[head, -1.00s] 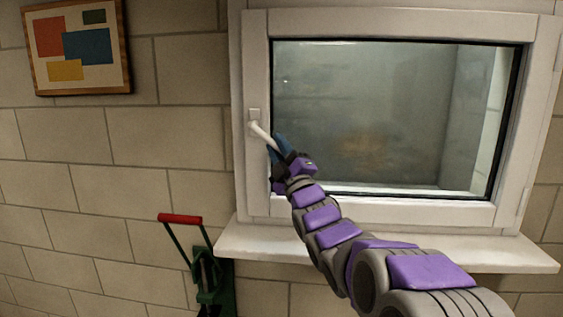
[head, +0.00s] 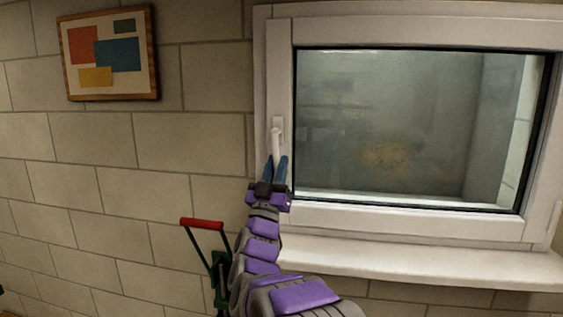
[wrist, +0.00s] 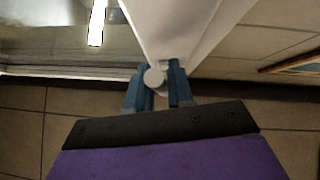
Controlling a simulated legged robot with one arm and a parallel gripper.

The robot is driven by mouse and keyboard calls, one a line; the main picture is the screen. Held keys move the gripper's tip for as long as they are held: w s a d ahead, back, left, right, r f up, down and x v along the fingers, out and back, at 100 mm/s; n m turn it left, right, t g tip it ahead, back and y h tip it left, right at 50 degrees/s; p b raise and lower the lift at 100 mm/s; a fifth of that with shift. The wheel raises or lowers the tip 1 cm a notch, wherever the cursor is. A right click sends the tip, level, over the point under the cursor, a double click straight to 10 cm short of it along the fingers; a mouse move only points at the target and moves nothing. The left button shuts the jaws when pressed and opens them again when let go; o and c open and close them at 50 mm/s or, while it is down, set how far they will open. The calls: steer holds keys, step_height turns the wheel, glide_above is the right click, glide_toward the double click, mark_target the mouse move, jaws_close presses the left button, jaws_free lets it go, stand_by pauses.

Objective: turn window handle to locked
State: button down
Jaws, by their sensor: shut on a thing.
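The white window handle (head: 276,142) is on the left side of the window frame in the head view. Its lever points almost straight down from its base plate. My gripper (head: 276,168) has its blue fingers around the lower part of the lever, from below. In the wrist view the round white end of the handle (wrist: 154,78) sits between the two blue fingers of my gripper (wrist: 156,88). The window sash (head: 281,90) looks closed in its frame. The fingers hide the lever's lower end in the head view.
A white sill (head: 420,262) juts out below the window. A green device with a red bar (head: 202,224) stands below left of my gripper. A framed picture (head: 110,54) hangs on the block wall at upper left. The wall left of the window is otherwise bare.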

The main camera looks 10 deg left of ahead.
steer(key=shift+a+f+m+h, duration=0.1)
steer(key=shift+a+m+h, duration=0.1)
steer(key=shift+m+h, duration=0.3)
steer(key=shift+a+f+m+h, duration=0.15)
steer(key=shift+m+h, duration=0.25)
steer(key=shift+m, duration=0.2)
steer(key=shift+g+h, duration=0.3)
steer(key=c, duration=1.2)
jaws_free()
steer(key=shift+w+a, duration=0.1)
steer(key=shift+w, duration=0.1)
steer(key=shift+o, duration=0.5)
steer(key=shift+s+a+r, duration=0.1)
steer(key=shift+a, duration=0.1)
steer(key=shift+s+d+p, duration=0.1)
steer(key=shift+p, duration=0.2)
